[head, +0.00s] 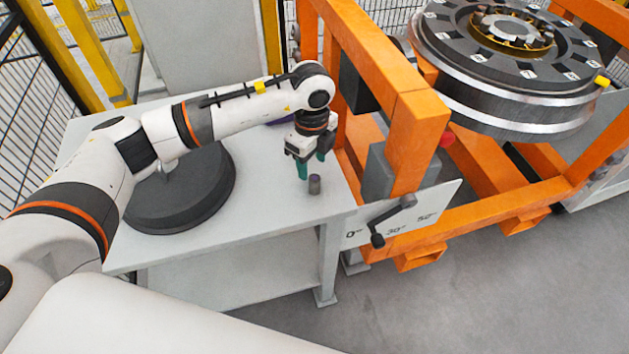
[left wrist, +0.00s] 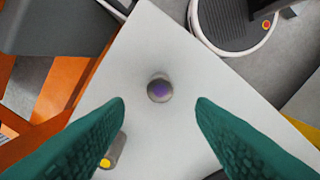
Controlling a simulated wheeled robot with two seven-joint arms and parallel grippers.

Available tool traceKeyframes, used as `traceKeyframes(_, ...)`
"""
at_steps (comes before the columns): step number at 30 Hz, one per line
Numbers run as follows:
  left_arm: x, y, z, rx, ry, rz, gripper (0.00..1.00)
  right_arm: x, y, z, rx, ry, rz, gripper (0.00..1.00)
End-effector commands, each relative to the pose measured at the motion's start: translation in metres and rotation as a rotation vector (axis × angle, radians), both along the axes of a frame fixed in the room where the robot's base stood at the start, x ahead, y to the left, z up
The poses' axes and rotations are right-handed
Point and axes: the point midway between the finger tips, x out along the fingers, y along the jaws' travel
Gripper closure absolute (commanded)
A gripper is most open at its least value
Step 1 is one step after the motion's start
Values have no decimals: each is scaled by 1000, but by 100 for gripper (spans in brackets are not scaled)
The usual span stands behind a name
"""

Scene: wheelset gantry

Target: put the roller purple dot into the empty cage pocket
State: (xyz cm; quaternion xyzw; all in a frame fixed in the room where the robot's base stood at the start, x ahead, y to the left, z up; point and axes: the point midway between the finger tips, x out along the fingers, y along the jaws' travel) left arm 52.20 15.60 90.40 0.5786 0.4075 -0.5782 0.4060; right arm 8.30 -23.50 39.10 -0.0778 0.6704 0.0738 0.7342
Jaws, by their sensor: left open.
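The purple-dot roller (head: 315,184) is a small grey cylinder standing upright near the front right corner of the light grey table. In the left wrist view the purple-dot roller (left wrist: 160,88) shows its purple top, centred between the fingers and beyond their tips. My left gripper (head: 311,168) points down just behind and above it, with green fingers apart and nothing between them. The brass-coloured cage (head: 516,32) sits in the top of the big wheelset at the upper right, with several dark rollers around it. I cannot tell which pocket is empty. My right gripper is out of view.
A yellow-dot roller (left wrist: 112,152) stands beside the left finger, partly hidden. A dark round disc (head: 185,195) lies on the table (head: 265,215). The orange gantry frame (head: 415,130) with a crank (head: 392,220) stands between table and wheelset (head: 500,100).

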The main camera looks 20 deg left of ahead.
Motion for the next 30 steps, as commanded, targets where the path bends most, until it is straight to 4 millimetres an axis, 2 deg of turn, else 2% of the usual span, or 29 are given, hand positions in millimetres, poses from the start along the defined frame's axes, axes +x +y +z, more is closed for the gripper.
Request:
traceKeyframes(8,-2,-3,-22,-2,3,-1,50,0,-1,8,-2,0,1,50)
traceKeyframes(15,-3,-7,-57,-2,2,-2,50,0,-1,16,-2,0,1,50)
traceKeyframes(24,-3,-7,-65,-2,0,-2,50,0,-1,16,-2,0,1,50)
traceKeyframes(25,-3,-7,-65,-2,0,-2,51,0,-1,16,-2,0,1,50)
traceKeyframes(30,-3,-7,-64,-2,0,-2,79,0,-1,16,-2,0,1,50)
